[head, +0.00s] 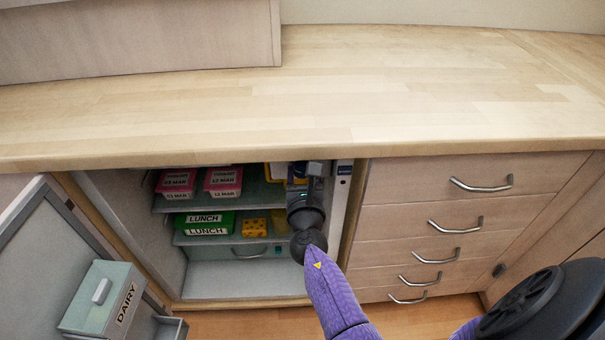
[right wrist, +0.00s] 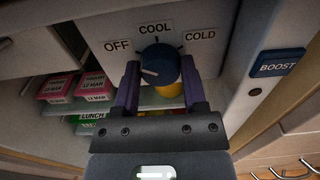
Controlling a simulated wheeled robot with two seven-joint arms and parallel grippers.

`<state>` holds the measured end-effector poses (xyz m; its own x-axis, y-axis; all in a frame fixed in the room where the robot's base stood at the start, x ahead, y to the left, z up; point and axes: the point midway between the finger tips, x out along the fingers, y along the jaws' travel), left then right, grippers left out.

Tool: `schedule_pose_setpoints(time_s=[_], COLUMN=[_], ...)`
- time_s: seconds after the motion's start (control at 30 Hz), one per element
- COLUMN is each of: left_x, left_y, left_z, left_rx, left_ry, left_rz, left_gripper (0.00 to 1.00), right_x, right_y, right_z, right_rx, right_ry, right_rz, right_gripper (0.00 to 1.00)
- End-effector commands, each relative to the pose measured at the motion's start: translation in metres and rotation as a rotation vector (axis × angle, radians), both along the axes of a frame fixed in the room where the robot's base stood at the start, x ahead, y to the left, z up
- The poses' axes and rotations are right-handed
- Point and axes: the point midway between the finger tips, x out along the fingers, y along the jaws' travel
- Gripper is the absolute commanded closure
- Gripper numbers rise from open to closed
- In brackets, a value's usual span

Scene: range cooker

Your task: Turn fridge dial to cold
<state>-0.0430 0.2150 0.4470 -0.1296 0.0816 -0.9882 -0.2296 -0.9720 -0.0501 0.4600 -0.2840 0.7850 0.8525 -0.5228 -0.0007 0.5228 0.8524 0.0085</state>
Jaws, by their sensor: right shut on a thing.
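The fridge dial (right wrist: 160,62) is a dark blue round knob at the top inside the open fridge, below the labels OFF, COOL and COLD in the right wrist view. A white mark on the dial sits on its left side, toward the OFF side. My right gripper (right wrist: 160,76) has one purple finger on each side of the dial and is shut on it. In the head view my right gripper (head: 306,180) reaches into the upper right of the fridge, and the dial is hidden there. My left gripper is not in view.
The fridge shelves hold pink yogurt boxes (head: 222,179), a green lunch box (head: 205,222) and cheese (head: 254,227). A blue BOOST label (right wrist: 278,63) is on the right frame. The open door with a dairy box (head: 100,300) stands left; drawers (head: 450,215) are right.

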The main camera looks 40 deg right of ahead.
Motion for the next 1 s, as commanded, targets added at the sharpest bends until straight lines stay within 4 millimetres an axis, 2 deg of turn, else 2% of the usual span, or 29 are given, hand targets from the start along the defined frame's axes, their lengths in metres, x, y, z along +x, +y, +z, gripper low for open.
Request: schedule_pose_setpoints(time_s=[0.37, 1.0], left_x=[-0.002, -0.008], left_y=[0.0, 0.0], left_z=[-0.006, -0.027], left_rx=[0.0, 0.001], left_ry=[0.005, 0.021], left_rz=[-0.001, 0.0], left_gripper=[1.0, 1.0], right_x=[-0.001, -0.001], right_y=[-0.001, -0.002], right_z=[-0.002, -0.004], right_rx=[0.165, 0.683], right_ry=[-0.101, -0.418], right_rz=[0.0, -0.001], right_gripper=[1.0, 1.0])
